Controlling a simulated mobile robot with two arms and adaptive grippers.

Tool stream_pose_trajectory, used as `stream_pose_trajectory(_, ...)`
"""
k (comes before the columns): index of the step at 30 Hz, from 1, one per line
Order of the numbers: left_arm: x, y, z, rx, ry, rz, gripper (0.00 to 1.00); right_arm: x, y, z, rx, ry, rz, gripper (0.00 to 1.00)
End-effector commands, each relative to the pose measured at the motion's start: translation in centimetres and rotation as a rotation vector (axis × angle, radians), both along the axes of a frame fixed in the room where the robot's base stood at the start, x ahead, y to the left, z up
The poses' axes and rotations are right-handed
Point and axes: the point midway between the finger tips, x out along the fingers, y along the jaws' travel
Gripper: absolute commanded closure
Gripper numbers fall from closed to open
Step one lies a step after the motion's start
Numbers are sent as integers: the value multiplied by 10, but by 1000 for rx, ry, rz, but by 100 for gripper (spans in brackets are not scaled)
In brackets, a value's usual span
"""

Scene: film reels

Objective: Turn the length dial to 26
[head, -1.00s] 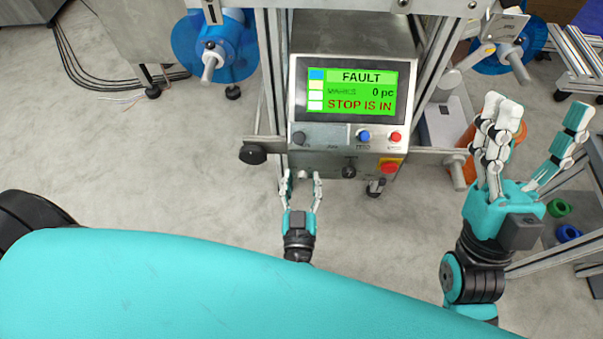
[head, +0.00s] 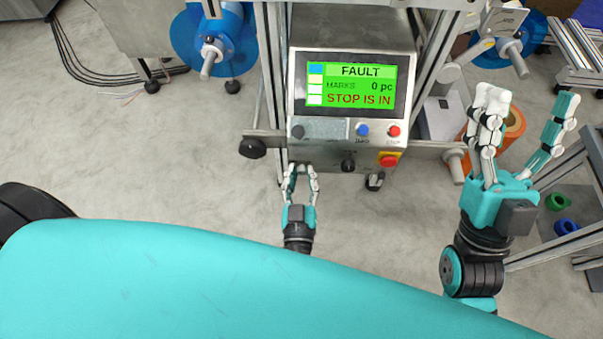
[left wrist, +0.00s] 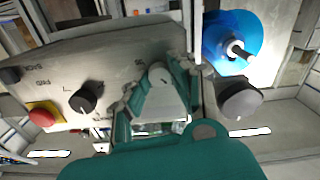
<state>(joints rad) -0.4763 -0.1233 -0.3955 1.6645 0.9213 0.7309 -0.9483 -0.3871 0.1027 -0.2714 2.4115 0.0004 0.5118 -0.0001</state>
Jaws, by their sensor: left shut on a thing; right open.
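A grey control box (head: 325,165) carries a row of controls below its lit screen (head: 351,86), which reads FAULT, MARKS 0 pc and STOP IS IN. My left gripper (head: 300,169) is at the lower left of the panel, its fingers closed in. In the left wrist view it (left wrist: 157,82) is shut on a light grey dial (left wrist: 158,74), which I take to be the length dial. The dial's scale and setting are not readable. The fingers mostly hide the dial in the head view. My right gripper (head: 527,105) is open and empty, off to the right.
A black knob (head: 348,165) and a red stop button on yellow (head: 388,160) sit right of the held dial. Blue (head: 362,130) and red (head: 394,131) buttons are above. Floor in front is clear.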

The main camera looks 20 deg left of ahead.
Motion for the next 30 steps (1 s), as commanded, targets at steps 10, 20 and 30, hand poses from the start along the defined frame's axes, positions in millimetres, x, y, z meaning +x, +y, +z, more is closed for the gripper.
stream_pose_trajectory(10, 0, 1, 3, -236, -68, 0, 100, 47, 6, -41, -108, 363, -20, 34)
stream_pose_trajectory(20, 0, 1, 1, -537, -155, 1, 100, 69, 5, -90, -191, 657, -36, 34)
stream_pose_trajectory(30, 0, 2, 0, -848, -245, 0, 100, 72, 2, -113, -224, 784, -41, 34)
